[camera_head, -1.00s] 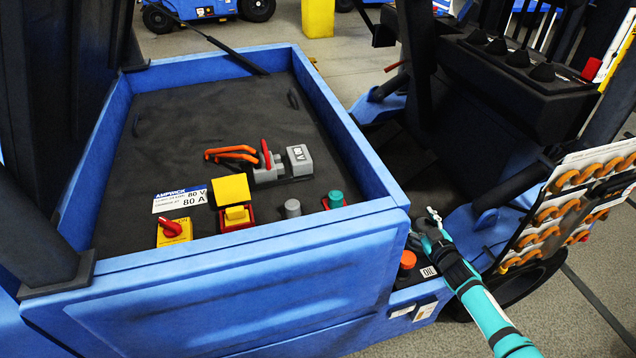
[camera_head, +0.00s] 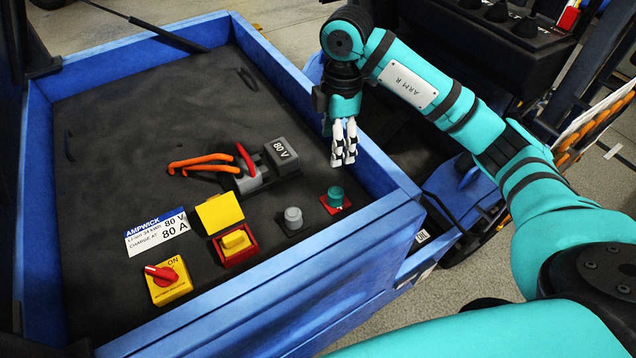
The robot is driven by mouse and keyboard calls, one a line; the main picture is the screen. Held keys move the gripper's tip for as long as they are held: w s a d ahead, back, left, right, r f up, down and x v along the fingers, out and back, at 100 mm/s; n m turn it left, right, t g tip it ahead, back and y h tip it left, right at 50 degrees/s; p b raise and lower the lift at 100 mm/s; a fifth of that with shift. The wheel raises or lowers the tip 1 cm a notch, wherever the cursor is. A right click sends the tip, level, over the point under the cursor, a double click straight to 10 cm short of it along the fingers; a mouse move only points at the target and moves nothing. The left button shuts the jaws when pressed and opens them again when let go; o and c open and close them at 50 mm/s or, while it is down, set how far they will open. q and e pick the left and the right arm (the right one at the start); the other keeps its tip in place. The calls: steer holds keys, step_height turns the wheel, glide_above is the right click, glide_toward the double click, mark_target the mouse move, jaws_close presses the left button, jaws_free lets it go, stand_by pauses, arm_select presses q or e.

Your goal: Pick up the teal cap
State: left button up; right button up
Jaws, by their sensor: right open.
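The teal cap (camera_head: 335,195) is a small round piece on a red square base, near the right front corner inside the blue tray. It stands upright and is fully visible. My right gripper (camera_head: 344,160) hangs fingers-down above and just behind the cap. Its white fingers are open, and nothing shows between them. They look apart from the cap. My left gripper is out of view.
A grey cap (camera_head: 293,217) sits just left of the teal one. Further left are a yellow flip-cover box (camera_head: 222,212) and a red rotary switch (camera_head: 163,275). A grey 80 V connector (camera_head: 281,158) lies behind. The blue tray wall (camera_head: 385,180) stands close on the right.

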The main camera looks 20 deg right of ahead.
steer(key=p, duration=0.2)
glide_above(336, 190)
steer(key=shift+h, duration=0.3)
step_height(336, 190, down, 11)
steer(key=shift+r, duration=0.1)
steer(key=shift+f, duration=0.5)
steer(key=shift+s+f, duration=0.1)
steer(key=shift+f, duration=0.25)
step_height(336, 190, down, 4)
steer(key=shift+r+p, duration=0.2)
steer(key=shift+p, duration=0.7)
steer(key=shift+f, duration=0.45)
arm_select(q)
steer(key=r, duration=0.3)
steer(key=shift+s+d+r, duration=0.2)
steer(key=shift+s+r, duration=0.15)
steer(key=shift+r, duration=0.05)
arm_select(e)
steer(key=shift+c, duration=0.3)
